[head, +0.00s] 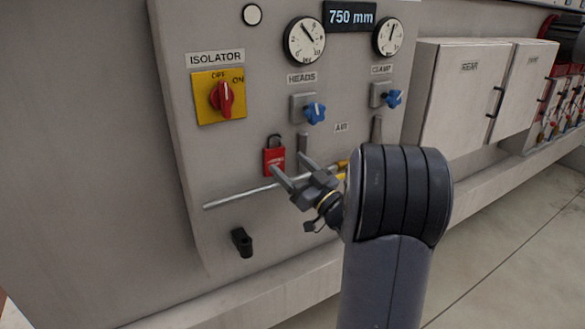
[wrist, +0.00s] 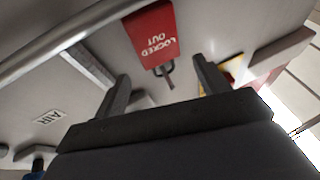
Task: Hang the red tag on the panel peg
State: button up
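The red tag (head: 274,160), a padlock-shaped piece with a dark shackle on top, hangs upright against the grey panel below the isolator switch. In the wrist view the tag (wrist: 153,33) reads "LOCKED OUT" upside down, its shackle towards my gripper. My gripper (head: 289,163) is open and empty. In the head view one fingertip overlaps the tag's lower edge. In the wrist view the tag lies beyond the gap between the fingers (wrist: 160,68); whether either finger touches it I cannot tell. A black stub (head: 241,242) sticks out low on the panel; I cannot tell if it is the peg.
A grey rail (head: 240,198) crosses the panel just below the tag, close to my gripper. A yellow isolator with a red knob (head: 222,97) sits above. Blue knobs (head: 314,112) and grey levers (head: 303,143) stand to the right. White cabinets (head: 460,100) stand farther right.

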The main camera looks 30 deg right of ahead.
jog(key=shift+o, duration=0.3)
jog(key=b+v, duration=0.2)
jog(key=v, duration=0.9)
jog(key=shift+b, duration=0.35)
jog(key=shift+w, duration=0.1)
jog(key=p+x, duration=0.1)
jog(key=x, duration=0.4)
jog(key=p+x, duration=0.2)
jog(key=x, duration=0.4)
jog(key=shift+r, duration=0.25)
jog(key=shift+s+r+p, duration=0.25)
jog(key=shift+s+p, duration=0.5)
jog(key=shift+s, duration=0.15)
jog(key=shift+w+f, duration=0.1)
